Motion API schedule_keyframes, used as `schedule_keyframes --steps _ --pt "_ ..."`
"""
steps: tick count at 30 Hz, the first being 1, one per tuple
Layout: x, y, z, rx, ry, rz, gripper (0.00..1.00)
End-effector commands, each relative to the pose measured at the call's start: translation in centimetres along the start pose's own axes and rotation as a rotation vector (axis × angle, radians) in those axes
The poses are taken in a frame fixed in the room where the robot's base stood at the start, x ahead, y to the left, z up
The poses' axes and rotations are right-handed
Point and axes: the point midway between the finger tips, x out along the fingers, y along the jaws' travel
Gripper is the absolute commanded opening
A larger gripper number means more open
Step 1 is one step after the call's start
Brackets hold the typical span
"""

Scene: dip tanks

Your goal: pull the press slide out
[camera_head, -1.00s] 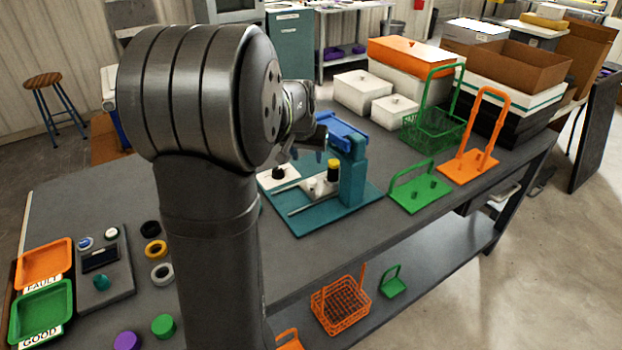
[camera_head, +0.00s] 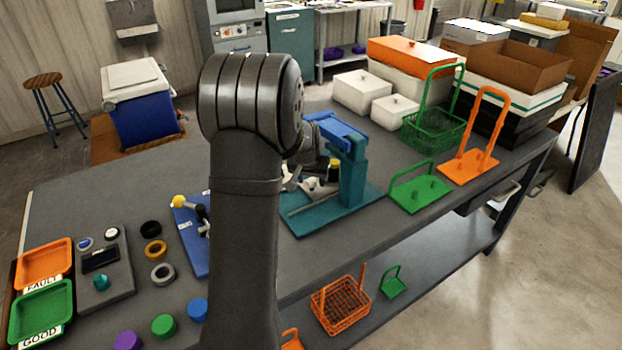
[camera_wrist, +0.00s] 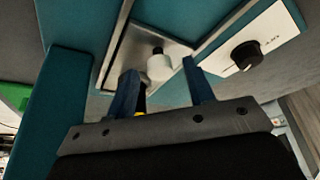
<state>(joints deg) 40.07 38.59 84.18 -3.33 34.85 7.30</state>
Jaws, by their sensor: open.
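The press is a teal stand (camera_head: 353,185) with a blue top (camera_head: 342,132) and a teal base plate (camera_head: 330,217) on the bench. Its pale slide (camera_head: 318,189) sits low beside the column, partly hidden by my arm. In the wrist view, the slide area is a grey metal plate (camera_wrist: 135,45) with a white, dark-tipped knob (camera_wrist: 159,66) standing on it. My gripper (camera_wrist: 161,78) is open, its two blue fingers on either side of the knob in the picture. I cannot tell whether they touch it. In the head view, my gripper is mostly hidden behind my arm.
A white panel with a black dial (camera_wrist: 245,55) lies beside the slide plate. Green (camera_head: 419,190) and orange (camera_head: 467,168) holders stand to the right of the press. A blue board (camera_head: 190,240) and several coloured rings and caps lie to the left.

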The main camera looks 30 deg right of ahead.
Motion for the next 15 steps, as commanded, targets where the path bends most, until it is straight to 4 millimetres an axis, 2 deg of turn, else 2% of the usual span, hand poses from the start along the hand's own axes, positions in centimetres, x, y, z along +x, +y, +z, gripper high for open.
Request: schedule_keyframes --steps 3,10,11,15 --pt "-0.01 0.00 -0.01 0.000 0.000 0.000 0.48" --pt "-0.03 0.00 -0.01 0.000 0.000 0.000 0.03" --pt "-0.03 0.00 -0.01 0.000 0.000 0.000 0.00" --pt "-0.07 -0.09 0.06 0.000 0.000 0.000 0.00"
